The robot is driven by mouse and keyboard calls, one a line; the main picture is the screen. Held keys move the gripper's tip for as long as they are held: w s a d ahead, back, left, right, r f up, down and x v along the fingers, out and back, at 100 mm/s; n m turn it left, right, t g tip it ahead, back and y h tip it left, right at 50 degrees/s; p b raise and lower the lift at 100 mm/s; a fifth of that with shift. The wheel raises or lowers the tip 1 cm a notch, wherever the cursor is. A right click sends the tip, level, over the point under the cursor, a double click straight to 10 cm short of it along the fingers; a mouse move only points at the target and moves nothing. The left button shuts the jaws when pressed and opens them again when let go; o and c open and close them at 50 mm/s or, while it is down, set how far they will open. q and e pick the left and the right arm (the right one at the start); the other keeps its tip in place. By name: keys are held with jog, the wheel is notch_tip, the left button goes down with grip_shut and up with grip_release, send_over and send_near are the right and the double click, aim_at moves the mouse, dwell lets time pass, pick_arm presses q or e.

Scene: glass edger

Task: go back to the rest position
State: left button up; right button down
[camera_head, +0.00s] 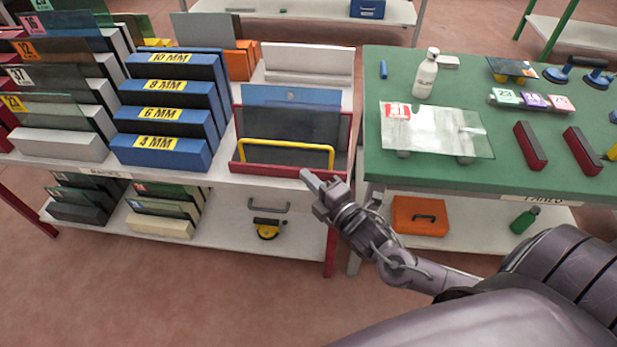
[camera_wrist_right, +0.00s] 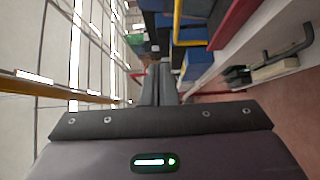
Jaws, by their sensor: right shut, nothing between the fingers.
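My right gripper (camera_head: 312,180) is in front of the red-framed rack in the head view, near its lower right corner. Its fingers are together with nothing between them. In the right wrist view the closed fingers (camera_wrist_right: 158,85) point ahead, with the rack's yellow bar and red edge to their upper right. My right arm comes in from the lower right of the head view. My left gripper does not show in either view.
The red rack (camera_head: 240,171) with a yellow bar (camera_head: 287,143) stands on the white shelf, beside blue thickness blocks (camera_head: 160,153). The green table (camera_head: 487,178) to the right holds a glass sheet (camera_head: 440,128) and a white bottle (camera_head: 426,78). Open floor (camera_head: 200,290) lies in front.

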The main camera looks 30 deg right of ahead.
jog(key=s+d+f+m+g+h, duration=0.1)
jog(key=s+d+f+m+g, duration=0.15)
jog(key=f, duration=0.75)
jog(key=s+d+f+m+g+h, duration=0.2)
jog(key=s+d+f+m, duration=0.15)
jog(key=f, duration=0.65)
jog(key=s+d+f+m+g+h, duration=0.1)
jog(key=s+d+f+m+g, duration=0.2)
jog(key=f, duration=0.7)
jog(key=s+a+f+m+g, duration=0.2)
jog(key=s+f+m+g, duration=0.3)
jog(key=s+f, duration=0.8)
jog(key=s+a+f+m+g, duration=0.2)
jog(key=s+a+f, duration=0.1)
jog(key=s, duration=0.5)
jog(key=s+a+f+m+g, duration=0.1)
jog(key=s+a+f, duration=0.3)
jog(key=s, duration=0.4)
jog(key=shift+s+m+g+y, duration=0.15)
jog(key=shift+m+g+y, duration=0.2)
jog(key=shift+g, duration=0.2)
